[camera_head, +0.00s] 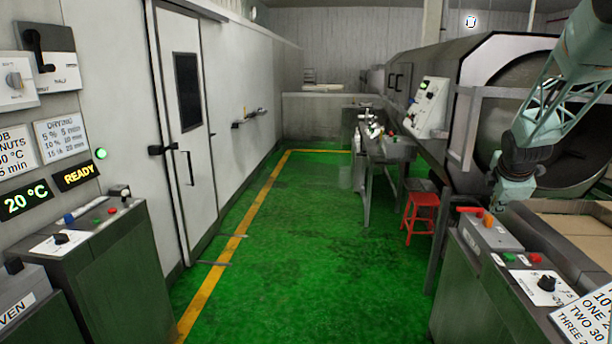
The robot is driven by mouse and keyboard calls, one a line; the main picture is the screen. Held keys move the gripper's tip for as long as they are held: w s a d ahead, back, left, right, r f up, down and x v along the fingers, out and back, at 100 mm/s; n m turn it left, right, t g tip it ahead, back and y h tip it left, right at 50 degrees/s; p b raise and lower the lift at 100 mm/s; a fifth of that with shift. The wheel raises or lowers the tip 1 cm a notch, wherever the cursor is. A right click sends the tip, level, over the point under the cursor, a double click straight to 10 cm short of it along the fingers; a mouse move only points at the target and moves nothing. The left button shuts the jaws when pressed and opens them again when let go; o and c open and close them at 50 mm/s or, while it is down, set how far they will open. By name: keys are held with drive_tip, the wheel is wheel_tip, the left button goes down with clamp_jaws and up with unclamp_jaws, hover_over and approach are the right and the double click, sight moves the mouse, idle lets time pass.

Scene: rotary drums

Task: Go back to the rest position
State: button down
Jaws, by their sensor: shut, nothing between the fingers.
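My arm reaches in from the upper right, in front of the open mouth of a large rotary drum (555,125). My gripper (497,203) hangs at the lower end of the arm, pointing down, above the right-hand control cabinet. It is shut and empty. The fingertips are small here, and their exact gap from the cabinet top is hard to judge.
The right cabinet (470,290) carries a red lever (470,210), buttons and a black knob (546,284). A cardboard box (580,215) is beside it. A red stool (420,215) stands behind. Left are panels reading 20 °C and READY (77,176). The green floor (300,260) is clear.

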drive_tip(key=s+a+r+m+g+y+b, duration=0.1)
drive_tip(key=s+a+r+m, duration=0.4)
drive_tip(key=s+a, duration=0.8)
drive_tip(key=s+a+r+m+y+b, duration=0.1)
drive_tip(key=s+a+r+m, duration=0.2)
drive_tip(key=s+a+r, duration=0.7)
drive_tip(key=s+a+f+m, duration=0.2)
drive_tip(key=s+a, duration=0.4)
drive_tip(key=s, duration=0.6)
drive_tip(key=s+a+f+m+g+y+b, duration=0.1)
drive_tip(key=s+a, duration=0.4)
drive_tip(key=s, duration=0.8)
drive_tip(key=s+a+f+m+g, duration=0.1)
drive_tip(key=s+a+f+m, duration=0.3)
drive_tip(key=s, duration=0.8)
drive_tip(key=a, duration=0.2)
drive_tip(key=shift+s+a+f+y, duration=0.25)
drive_tip(key=shift+a+f+y, duration=0.05)
drive_tip(key=shift+a+y, duration=0.1)
wheel_tip(320, 180, up, 6)
drive_tip(key=p, duration=0.6)
drive_tip(key=shift+r, duration=0.2)
drive_tip(key=shift+d+f, duration=0.1)
drive_tip(key=shift+f, duration=0.1)
wheel_tip(320, 180, down, 19)
drive_tip(key=b, duration=1.9)
drive_tip(key=shift+f+b, duration=0.15)
drive_tip(key=shift+b, duration=0.15)
